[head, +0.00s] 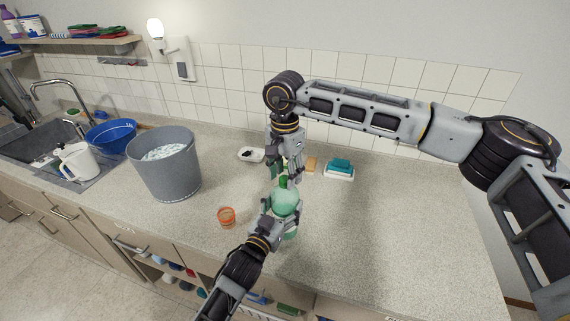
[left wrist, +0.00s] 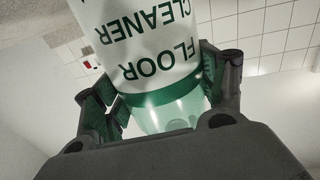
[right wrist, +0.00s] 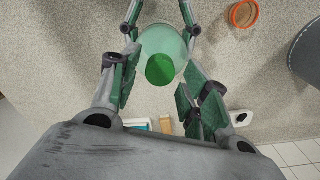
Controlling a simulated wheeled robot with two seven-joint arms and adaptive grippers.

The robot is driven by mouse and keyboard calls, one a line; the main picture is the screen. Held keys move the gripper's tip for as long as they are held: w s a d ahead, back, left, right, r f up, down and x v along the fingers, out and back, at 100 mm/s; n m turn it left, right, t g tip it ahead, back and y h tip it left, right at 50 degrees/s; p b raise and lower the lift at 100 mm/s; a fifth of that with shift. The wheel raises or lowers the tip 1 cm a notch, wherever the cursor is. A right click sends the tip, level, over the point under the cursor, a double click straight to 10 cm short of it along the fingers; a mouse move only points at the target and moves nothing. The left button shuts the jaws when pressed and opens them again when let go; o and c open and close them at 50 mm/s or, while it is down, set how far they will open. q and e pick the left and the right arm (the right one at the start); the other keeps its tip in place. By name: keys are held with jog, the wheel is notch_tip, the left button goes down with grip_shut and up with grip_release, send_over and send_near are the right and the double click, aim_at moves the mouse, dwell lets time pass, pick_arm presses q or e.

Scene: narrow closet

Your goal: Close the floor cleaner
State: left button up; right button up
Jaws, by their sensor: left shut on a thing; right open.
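The floor cleaner is a pale green bottle (head: 286,203) with a dark green cap (head: 283,182) at its top. It stands roughly upright over the counter. My left gripper (head: 281,211) is shut around its body; the left wrist view shows the label (left wrist: 150,45) between the fingers. My right gripper (head: 284,172) is above the bottle, pointing down, with its fingers apart. In the right wrist view the cap (right wrist: 160,69) lies between the open fingers, apart from them. I cannot tell whether the cap is fully seated, nor whether the bottle touches the counter.
A small orange cup (head: 227,217) stands left of the bottle. A grey bucket (head: 165,175) is farther left, near a blue bowl (head: 111,134) and the sink. The counter's right side is clear.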

jog(key=shift+f, duration=0.4)
jog(key=shift+c, duration=0.5)
grip_shut()
